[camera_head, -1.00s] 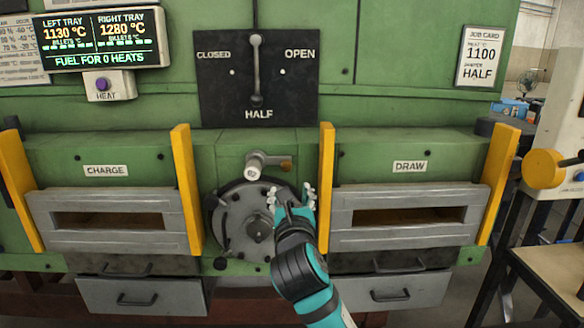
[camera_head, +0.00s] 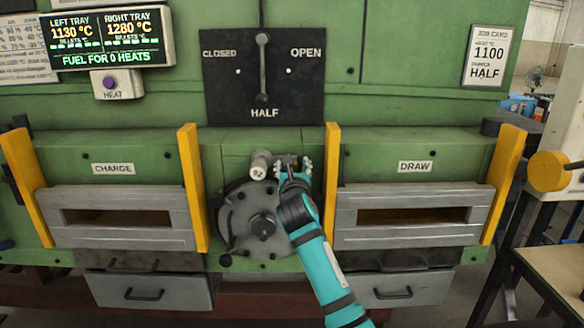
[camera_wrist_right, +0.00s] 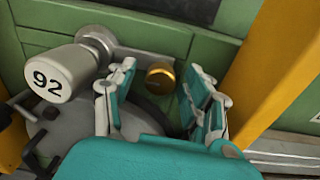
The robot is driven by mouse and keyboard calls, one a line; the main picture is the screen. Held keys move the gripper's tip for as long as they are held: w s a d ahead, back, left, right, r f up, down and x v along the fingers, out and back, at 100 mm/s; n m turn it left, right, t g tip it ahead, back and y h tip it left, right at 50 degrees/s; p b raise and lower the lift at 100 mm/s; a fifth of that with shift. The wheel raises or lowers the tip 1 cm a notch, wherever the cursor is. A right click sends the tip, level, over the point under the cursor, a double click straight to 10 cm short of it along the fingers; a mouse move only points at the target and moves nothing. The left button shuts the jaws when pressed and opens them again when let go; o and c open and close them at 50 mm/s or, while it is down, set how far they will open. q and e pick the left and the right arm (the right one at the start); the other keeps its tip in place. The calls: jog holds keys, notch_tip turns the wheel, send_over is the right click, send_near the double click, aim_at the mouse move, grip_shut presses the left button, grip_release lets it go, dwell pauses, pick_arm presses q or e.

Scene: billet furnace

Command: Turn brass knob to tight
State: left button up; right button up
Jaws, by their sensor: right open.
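The brass knob (camera_wrist_right: 160,78) shows in the right wrist view as a short round cap on the green furnace front. It sits between the two fingers of my right gripper (camera_wrist_right: 158,95), which is open; the fingers flank it without visible contact. In the head view my right gripper (camera_head: 294,165) is raised to the right of the pale cylinder (camera_head: 259,166) and hides the knob. The cylinder is marked 92 (camera_wrist_right: 50,83) in the wrist view and stands left of the fingers. My left gripper is not seen.
A round grey door (camera_head: 240,215) with a hub lies below the knob. Yellow posts (camera_head: 331,185) stand on both sides; one is close right of the gripper. Above is a black damper plate (camera_head: 225,85) with its lever. The charge slot (camera_head: 70,230) and draw slot (camera_head: 470,230) flank the door.

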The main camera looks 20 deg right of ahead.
grip_shut()
dwell(0.3)
